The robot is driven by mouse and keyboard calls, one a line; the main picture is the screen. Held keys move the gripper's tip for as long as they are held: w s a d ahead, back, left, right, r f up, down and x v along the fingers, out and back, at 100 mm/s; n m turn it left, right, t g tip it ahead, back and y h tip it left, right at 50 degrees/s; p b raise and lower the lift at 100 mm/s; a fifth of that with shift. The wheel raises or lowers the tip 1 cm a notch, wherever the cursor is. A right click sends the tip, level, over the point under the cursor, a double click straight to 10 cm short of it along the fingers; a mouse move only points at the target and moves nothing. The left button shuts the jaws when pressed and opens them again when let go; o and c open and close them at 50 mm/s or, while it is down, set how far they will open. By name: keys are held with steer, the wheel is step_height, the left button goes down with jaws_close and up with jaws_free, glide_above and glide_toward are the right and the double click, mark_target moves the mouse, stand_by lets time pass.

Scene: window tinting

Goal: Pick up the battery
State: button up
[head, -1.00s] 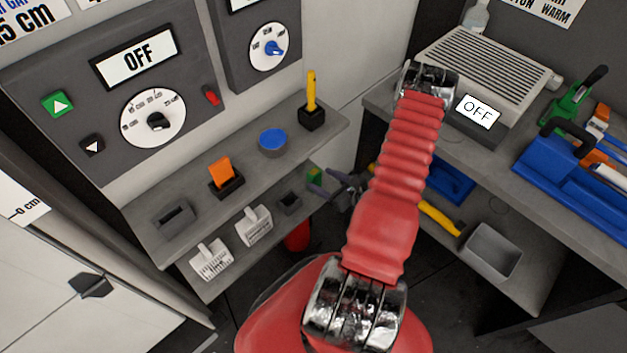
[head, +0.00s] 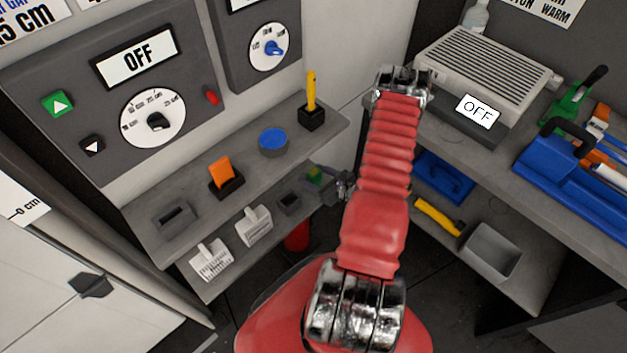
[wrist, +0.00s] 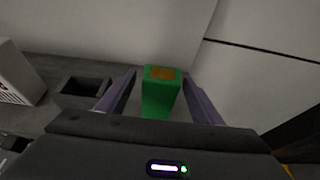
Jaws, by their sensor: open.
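The battery (wrist: 161,95) is a green block with a brownish-gold top. In the wrist view it stands upright between the two fingers of my gripper (wrist: 160,92). The fingers are open, with a gap on each side of the battery. Its lower part is hidden behind the gripper body.
A small dark empty holder (head: 289,202) sits left of the battery on the lower shelf (head: 222,290), with white scraper-like tools (head: 211,261) further left. The upper shelf (head: 150,240) overhangs behind. A wall (wrist: 262,95) rises to the right in the wrist view.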

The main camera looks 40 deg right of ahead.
steer(key=shift+c, duration=0.7)
steer(key=c, duration=1.2)
